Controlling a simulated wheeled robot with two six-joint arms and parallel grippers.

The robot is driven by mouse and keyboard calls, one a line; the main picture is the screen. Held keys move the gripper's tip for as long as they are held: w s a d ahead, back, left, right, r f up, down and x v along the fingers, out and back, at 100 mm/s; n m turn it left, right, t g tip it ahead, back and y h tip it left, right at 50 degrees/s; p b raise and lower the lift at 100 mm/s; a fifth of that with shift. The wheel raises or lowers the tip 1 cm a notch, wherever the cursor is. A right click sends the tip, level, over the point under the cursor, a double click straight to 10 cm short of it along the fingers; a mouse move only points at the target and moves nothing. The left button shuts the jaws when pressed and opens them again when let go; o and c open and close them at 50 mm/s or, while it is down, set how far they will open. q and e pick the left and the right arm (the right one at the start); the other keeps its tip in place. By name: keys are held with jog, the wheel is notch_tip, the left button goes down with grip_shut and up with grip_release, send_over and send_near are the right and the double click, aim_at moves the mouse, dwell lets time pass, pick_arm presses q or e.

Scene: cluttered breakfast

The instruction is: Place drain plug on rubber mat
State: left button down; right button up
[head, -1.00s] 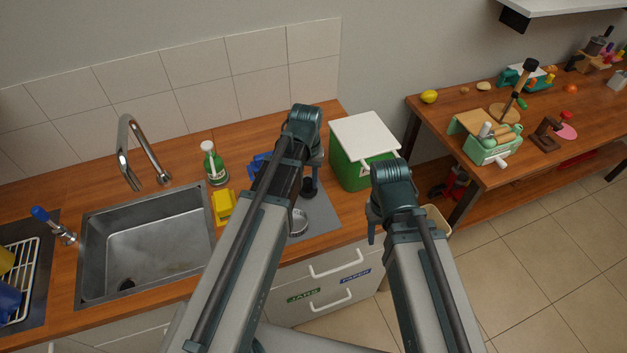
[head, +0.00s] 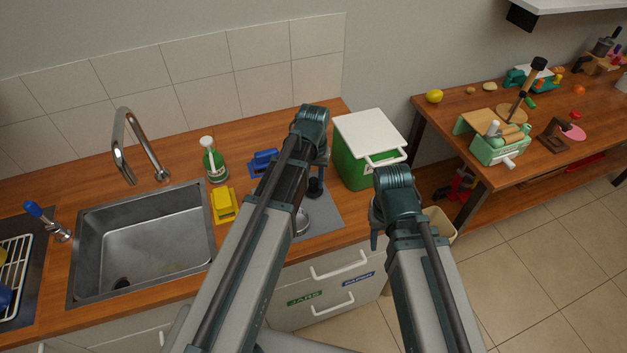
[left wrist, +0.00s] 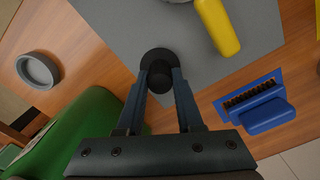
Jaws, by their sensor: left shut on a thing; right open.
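A black drain plug (left wrist: 158,58) is between the fingers of my left gripper (left wrist: 161,75), which is shut on it. It hangs over the grey rubber mat (left wrist: 110,25). In the head view the plug (head: 316,188) shows below my left gripper (head: 317,170), above the mat (head: 330,208). I cannot tell whether its wide end touches the mat. My right gripper (head: 378,228) is open, to the right of the mat. My left arm hides part of the mat.
A yellow-handled item (left wrist: 217,27) lies on the mat. A blue brush (left wrist: 255,105) is beside it. A grey round dish (left wrist: 38,70) sits on wood. A green bin (head: 350,170) with white lid stands right of the mat. The sink (head: 145,245) is at left.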

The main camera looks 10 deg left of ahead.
aim_at(313, 180)
pick_arm(q)
jog(key=c, duration=0.6)
grip_release()
jog(key=shift+o, duration=0.2)
notch_tip(313, 180, up, 12)
jog(key=p, duration=1.3)
jog(key=s+d+m, duration=0.2)
jog(key=s+d, duration=0.3)
jog(key=s, duration=0.2)
jog(key=s+d+m+y, duration=0.1)
jog(key=s+d, duration=0.3)
jog(key=s, duration=0.4)
jog(key=shift+d+r+m+b, duration=0.15)
jog(key=shift+d+m+b, duration=0.2)
jog(key=shift+m, duration=0.45)
notch_tip(313, 180, down, 5)
jog(key=b, duration=0.4)
jog(key=shift+r+b, duration=0.15)
jog(key=shift+b, duration=0.15)
